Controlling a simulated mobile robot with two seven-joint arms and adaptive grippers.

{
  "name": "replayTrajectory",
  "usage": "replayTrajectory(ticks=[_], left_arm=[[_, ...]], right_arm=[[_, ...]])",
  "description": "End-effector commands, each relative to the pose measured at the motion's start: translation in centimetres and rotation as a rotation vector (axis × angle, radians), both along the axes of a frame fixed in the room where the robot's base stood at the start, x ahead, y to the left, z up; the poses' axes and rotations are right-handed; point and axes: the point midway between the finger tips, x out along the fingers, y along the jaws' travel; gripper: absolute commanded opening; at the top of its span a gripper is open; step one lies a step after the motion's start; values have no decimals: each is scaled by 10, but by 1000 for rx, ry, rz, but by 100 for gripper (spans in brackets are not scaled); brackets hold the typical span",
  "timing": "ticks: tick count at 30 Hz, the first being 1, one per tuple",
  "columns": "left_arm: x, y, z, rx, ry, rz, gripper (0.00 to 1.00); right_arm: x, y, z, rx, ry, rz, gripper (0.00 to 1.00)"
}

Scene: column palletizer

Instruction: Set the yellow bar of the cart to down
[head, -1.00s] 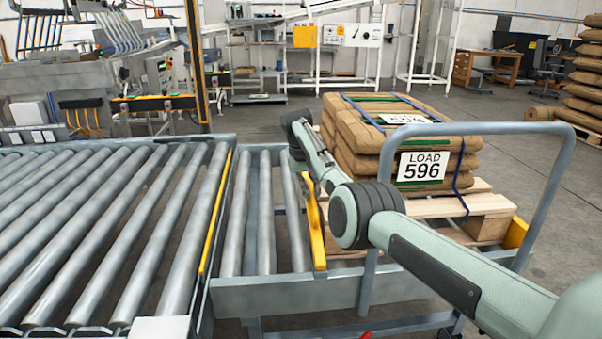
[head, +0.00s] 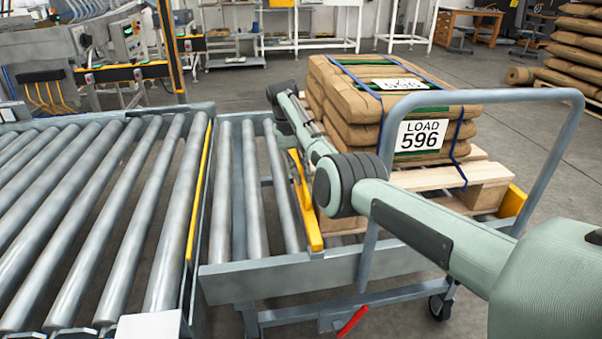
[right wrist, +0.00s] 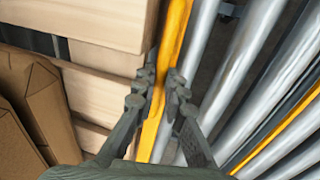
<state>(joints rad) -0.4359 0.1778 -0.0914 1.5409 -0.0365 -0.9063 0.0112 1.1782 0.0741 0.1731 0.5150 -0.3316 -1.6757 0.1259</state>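In the right wrist view the bar (right wrist: 173,45) passes between the fingers of my right gripper (right wrist: 160,78). The fingers are drawn close together, one on each side of the bar, and look shut on it. In the head view my right forearm and wrist hide the fingers and part of the bar's far end. My left gripper is in neither view.
The cart (head: 285,275) carries a wooden pallet (head: 440,178) with stacked brown sacks (head: 345,110) labelled LOAD 596. A grey handle (head: 575,140) rises at its right. A roller conveyor (head: 90,210) with a yellow strip (head: 197,190) stands left. A red lever (head: 352,322) shows below.

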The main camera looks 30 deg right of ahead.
Motion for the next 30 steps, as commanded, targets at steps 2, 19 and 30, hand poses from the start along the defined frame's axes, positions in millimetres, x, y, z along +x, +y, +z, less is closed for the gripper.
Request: replayTrajectory(ticks=[2, 19, 30], left_arm=[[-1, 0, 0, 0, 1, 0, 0], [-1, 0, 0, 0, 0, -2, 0], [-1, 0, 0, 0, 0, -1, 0]], right_arm=[[-1, 0, -1, 0, 4, -1, 20], [0, 3, 16, -1, 1, 0, 32], [2, 18, 91, 0, 1, 0, 32]])
